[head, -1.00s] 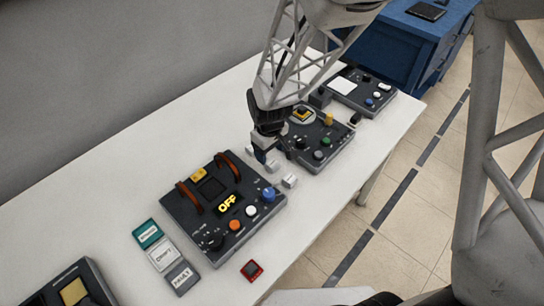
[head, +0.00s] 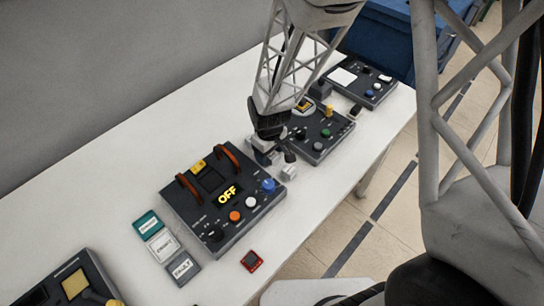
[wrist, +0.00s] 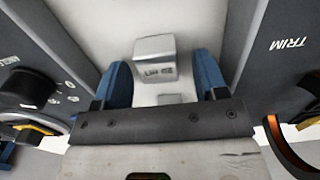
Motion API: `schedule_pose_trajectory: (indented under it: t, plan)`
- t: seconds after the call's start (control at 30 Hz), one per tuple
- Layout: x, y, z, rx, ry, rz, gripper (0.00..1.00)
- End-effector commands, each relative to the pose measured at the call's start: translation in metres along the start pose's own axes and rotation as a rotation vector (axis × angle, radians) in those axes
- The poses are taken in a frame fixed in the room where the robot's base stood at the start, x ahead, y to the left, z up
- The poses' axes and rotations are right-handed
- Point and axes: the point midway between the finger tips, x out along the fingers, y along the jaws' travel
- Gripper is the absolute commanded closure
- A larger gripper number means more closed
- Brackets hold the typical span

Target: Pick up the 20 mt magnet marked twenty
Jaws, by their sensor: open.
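Small pale blocks stand on the white table between two dark consoles. In the wrist view, one pale block (wrist: 154,60) has dark lettering that I cannot read clearly. A second pale block (wrist: 170,99) is partly hidden by my gripper's mount. My gripper (wrist: 163,70) is open, its blue fingers on either side of the lettered block in the picture, with gaps on both sides. In the head view, my gripper (head: 276,157) is low over the gap between the consoles. One pale block (head: 290,172) shows just in front of it; the others are hidden there. No "twenty" mark is readable.
A console (head: 208,228) with orange handles and an "OFF" display lies to the left. Another console (head: 325,137) stands close behind on the right. Labelled tiles (head: 162,247) and a small red item (head: 251,261) lie farther left. Space around the blocks is narrow.

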Motion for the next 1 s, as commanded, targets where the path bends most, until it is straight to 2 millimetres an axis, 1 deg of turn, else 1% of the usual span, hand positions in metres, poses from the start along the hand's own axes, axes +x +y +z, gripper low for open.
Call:
schedule_pose_trajectory:
  t: [0.6,0.87,0.9,0.97,1.0]
  plan:
    - [0.0018,0.0001,-0.0002,0.000,0.001,0.000,0.34]
    - [0.0018,0.0001,-0.0001,0.000,0.001,0.000,0.74]
    - [0.0018,0.0001,-0.0002,0.000,0.001,0.000,0.80]
    - [0.0018,0.0001,-0.0002,0.000,0.001,0.000,0.89]
    - [0.0017,0.0001,-0.0003,0.000,0.001,0.000,0.92]
